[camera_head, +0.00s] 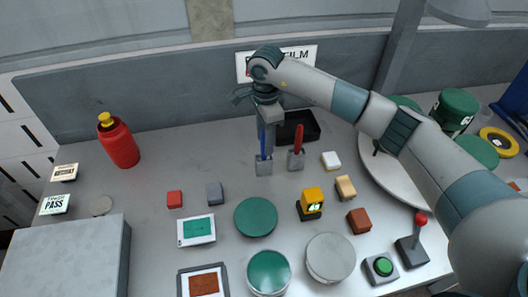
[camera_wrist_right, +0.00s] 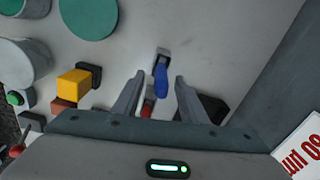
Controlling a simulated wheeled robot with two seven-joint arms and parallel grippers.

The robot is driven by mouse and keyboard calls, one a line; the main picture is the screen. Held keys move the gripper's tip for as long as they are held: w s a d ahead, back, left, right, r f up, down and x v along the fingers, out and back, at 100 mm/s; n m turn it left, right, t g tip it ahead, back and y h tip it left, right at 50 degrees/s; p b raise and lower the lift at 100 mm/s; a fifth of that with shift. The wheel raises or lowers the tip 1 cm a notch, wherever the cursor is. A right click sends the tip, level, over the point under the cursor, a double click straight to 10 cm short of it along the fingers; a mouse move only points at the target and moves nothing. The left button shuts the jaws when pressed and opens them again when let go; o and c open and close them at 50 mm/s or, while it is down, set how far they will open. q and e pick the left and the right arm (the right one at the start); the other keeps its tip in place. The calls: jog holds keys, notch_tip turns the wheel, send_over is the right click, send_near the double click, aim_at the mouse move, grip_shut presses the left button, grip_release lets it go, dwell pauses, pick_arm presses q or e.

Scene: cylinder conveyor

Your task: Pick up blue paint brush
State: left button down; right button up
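The blue paint brush (camera_head: 263,142) stands upright in a small grey holder (camera_head: 263,167). In the right wrist view the blue brush (camera_wrist_right: 161,80) shows between the two fingertips. My right gripper (camera_head: 268,130) reaches down from above at the brush. In the right wrist view the gripper (camera_wrist_right: 160,77) is open, its fingers spread with gaps on both sides of the brush. The brush's lower end is inside the holder. A red paint brush (camera_head: 299,138) stands in a similar holder (camera_head: 296,160) just to the right. My left gripper is not in view.
A black tray (camera_head: 311,124) lies behind the red brush. A red bottle (camera_head: 118,142) stands at the left. Blocks, a yellow device (camera_head: 311,201), a green disc (camera_head: 256,217) and cans sit in front. A large round plate (camera_head: 373,165) lies right, under my arm.

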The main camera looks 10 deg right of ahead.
jog(key=shift+a+f+p, duration=0.15)
jog(key=shift+f+p, duration=0.95)
jog(key=shift+f, duration=0.9)
jog(key=shift+c, duration=0.6)
grip_shut()
